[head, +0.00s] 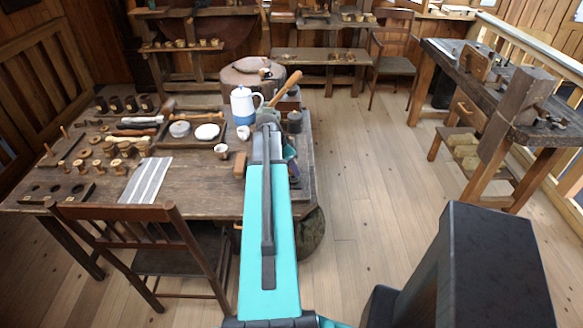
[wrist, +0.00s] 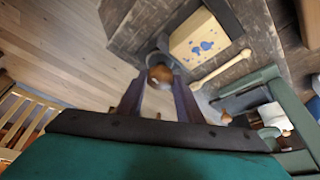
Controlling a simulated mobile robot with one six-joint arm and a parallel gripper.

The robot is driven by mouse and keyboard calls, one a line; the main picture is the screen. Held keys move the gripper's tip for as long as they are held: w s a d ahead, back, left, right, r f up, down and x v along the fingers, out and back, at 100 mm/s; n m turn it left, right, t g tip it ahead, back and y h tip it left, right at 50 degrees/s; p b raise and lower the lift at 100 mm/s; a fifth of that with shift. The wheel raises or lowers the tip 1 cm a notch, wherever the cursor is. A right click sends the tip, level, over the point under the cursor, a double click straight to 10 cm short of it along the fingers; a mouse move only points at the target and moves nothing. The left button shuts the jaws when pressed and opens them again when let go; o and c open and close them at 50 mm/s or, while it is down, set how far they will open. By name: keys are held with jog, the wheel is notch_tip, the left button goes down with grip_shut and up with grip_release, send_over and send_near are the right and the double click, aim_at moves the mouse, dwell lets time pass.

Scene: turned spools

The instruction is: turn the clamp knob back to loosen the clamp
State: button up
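A round brown knob (wrist: 160,76) shows in the wrist view between the tips of my gripper's two fingers (wrist: 160,84). A dark grey curved piece, apparently part of the clamp (wrist: 155,50), is just behind it at the table edge. The knob about fills the gap between the fingers; whether they press on it or only stand around it, I cannot tell. In the head view my teal arm reaches to the right edge of the wooden table (head: 200,185), and my gripper hides the knob there.
A cream block with blue marks (wrist: 198,46) and a pale stick (wrist: 222,68) lie near the clamp. A blue and white pot (head: 242,105), a wooden handle (head: 286,88) and a dark jar (head: 295,121) stand close by. The floor right of the table is clear.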

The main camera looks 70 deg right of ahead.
jog(key=shift+n, duration=0.3)
jog(key=shift+s+n+t+h+b, duration=0.2)
jog(key=shift+n+t+h+b, duration=0.25)
jog(key=shift+n+b, duration=0.8)
jog(key=n+t, duration=0.1)
jog(key=n, duration=0.2)
jog(key=n+t+b, duration=0.1)
jog(key=n, duration=0.2)
jog(key=shift+s, duration=0.2)
jog(key=n+t+b, duration=0.1)
jog(key=n, duration=0.1)
jog(key=n+t+y, duration=0.1)
jog(key=n, duration=0.2)
jog(key=shift+s+d+b, duration=0.1)
jog(key=shift+b, duration=0.25)
jog(key=shift+s+d+n+t+y+b, duration=0.1)
jog(key=shift+n+t+y+b, duration=0.25)
jog(key=shift+n, duration=0.8)
jog(key=shift+s+n+t+y+b, duration=0.1)
jog(key=shift+n+t+y+b, duration=0.15)
jog(key=shift+n, duration=0.85)
jog(key=shift+w, duration=0.1)
jog(key=o, duration=1)
jog(key=shift+r, duration=0.2)
